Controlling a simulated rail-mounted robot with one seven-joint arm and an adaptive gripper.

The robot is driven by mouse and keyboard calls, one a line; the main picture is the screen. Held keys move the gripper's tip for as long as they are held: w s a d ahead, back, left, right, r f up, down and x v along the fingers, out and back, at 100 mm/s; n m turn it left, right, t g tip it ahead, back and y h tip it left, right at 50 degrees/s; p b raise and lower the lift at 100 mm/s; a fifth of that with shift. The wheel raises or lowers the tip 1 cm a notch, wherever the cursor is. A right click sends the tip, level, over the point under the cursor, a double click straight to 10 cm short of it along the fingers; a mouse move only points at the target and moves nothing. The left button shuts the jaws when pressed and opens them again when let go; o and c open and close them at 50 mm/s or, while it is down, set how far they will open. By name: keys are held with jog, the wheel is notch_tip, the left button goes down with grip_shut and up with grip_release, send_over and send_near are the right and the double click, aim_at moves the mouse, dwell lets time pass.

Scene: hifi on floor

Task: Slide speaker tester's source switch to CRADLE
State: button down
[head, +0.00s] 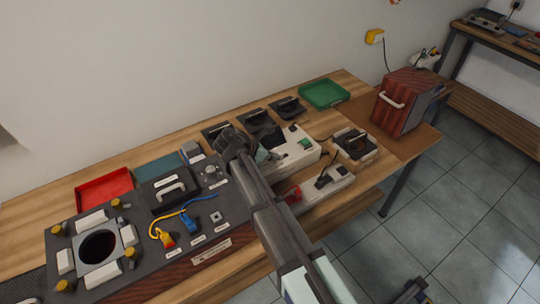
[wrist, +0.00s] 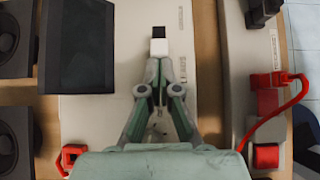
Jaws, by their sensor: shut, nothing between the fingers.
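The cream box that looks like the speaker tester (head: 303,151) stands on the bench, partly behind my arm. It fills the middle of the wrist view (wrist: 100,120), with a dark screen (wrist: 77,45) on its left. A small dark slot with a white piece at its near end, which looks like the source switch (wrist: 159,38), lies just beyond my fingertips. My gripper (wrist: 160,60) is shut and empty over the tester; it also shows in the head view (head: 264,158). I cannot tell whether the fingertips touch the switch.
A second cream unit (wrist: 230,60) with a red plug and cable (wrist: 268,100) stands to the right. Black speakers (wrist: 15,40) line the left. In the head view, a grey test panel (head: 195,235), red tray (head: 104,188), green tray (head: 324,93) and wooden-sided box (head: 402,108) surround it.

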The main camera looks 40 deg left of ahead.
jog(key=shift+w+d+p, duration=0.2)
jog(key=shift+w+d, duration=0.05)
jog(key=shift+w, duration=0.45)
jog(key=shift+w+d+p, duration=0.2)
jog(key=shift+w+d, duration=0.05)
jog(key=shift+w, duration=0.45)
jog(key=shift+r, duration=0.1)
jog(key=shift+s+a+r+p, duration=0.1)
jog(key=shift+s+r+p, duration=0.15)
jog(key=shift+r+p, duration=0.25)
jog(key=p+v, duration=0.4)
jog(key=v, duration=0.4)
jog(key=shift+s+p, duration=0.15)
jog(key=shift+p, duration=0.2)
jog(key=shift+s+a, duration=0.2)
jog(key=shift+s, duration=0.2)
